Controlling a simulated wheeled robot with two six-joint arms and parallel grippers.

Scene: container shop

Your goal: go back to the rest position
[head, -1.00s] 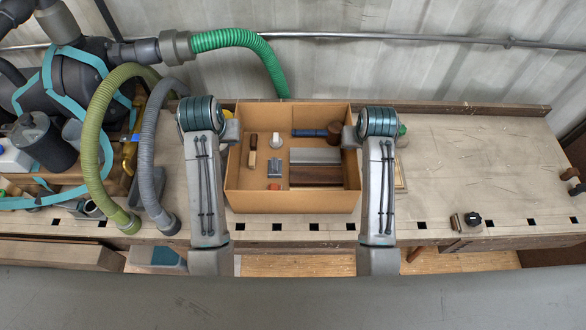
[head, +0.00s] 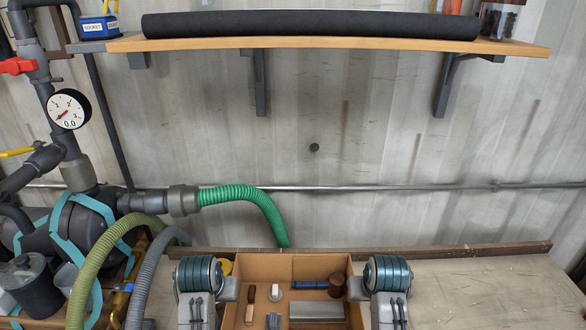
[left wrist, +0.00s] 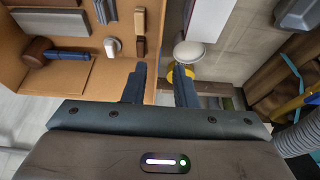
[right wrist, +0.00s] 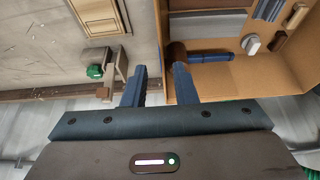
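An orange-brown open box (head: 292,262) stands on the workbench, at the bottom of the head view. It holds a dark brown mallet head (head: 336,285) with a blue handle (head: 309,284), a white-topped piece (head: 275,290), a wooden-handled tool (head: 250,294) and a grey block (head: 316,311). My left gripper (left wrist: 162,80) is open at the box's left side; the box wall shows between its fingers in the left wrist view. My right gripper (right wrist: 160,80) is open at the right side, with the opposite wall between its fingers. I cannot tell whether fingers touch the walls.
A wall shelf (head: 330,43) with a black roll (head: 310,26) and a blue socket box (head: 100,27) spans above. Piping with a gauge (head: 68,109), a green hose (head: 240,193) and more hoses crowd the left.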

